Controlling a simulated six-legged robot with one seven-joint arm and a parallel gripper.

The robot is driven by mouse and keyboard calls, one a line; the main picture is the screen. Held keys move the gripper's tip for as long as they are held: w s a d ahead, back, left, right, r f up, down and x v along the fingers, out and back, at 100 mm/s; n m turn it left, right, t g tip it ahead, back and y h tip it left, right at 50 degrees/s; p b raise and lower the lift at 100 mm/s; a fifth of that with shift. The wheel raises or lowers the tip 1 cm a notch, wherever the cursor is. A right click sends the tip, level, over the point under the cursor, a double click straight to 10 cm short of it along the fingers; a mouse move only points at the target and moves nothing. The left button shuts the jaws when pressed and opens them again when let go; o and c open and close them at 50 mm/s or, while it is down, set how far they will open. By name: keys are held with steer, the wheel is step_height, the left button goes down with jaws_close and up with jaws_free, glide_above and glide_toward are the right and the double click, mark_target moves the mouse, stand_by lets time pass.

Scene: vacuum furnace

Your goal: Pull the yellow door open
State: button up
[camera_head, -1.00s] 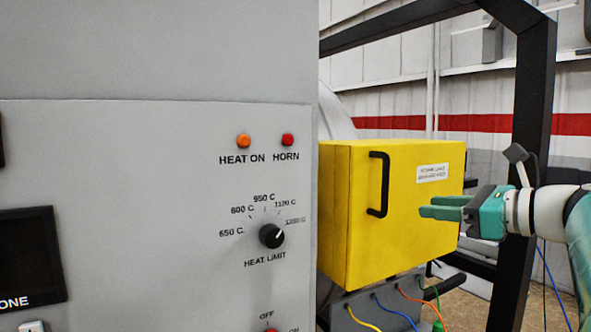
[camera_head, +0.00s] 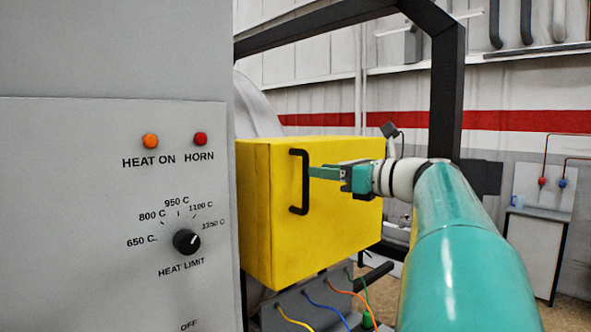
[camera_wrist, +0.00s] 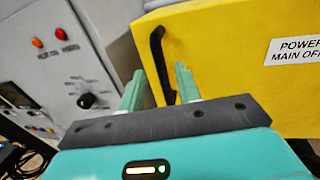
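The yellow door (camera_head: 335,225) is the front of a yellow box beside the grey panel and looks closed. It also shows in the wrist view (camera_wrist: 235,80). Its black bar handle (camera_head: 305,182) stands upright near the door's left edge. My gripper (camera_head: 313,172) points left at the handle's middle height, with its fingertips close to the bar. In the wrist view my gripper (camera_wrist: 160,84) has its two green fingers apart, and the handle (camera_wrist: 157,55) appears in the gap between them. I cannot tell whether a finger touches the bar. My gripper hides the door's label in the head view.
The grey control panel (camera_head: 110,220) with a knob and lamps stands close on the left. A black frame post (camera_head: 446,95) rises behind my arm. Coloured cables (camera_head: 325,312) hang below the yellow box. A cabinet (camera_head: 537,245) stands at the far right.

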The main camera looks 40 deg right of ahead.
glide_above(305, 206)
steer(key=shift+w+d, duration=0.25)
steer(key=shift+w, duration=0.05)
jaws_close()
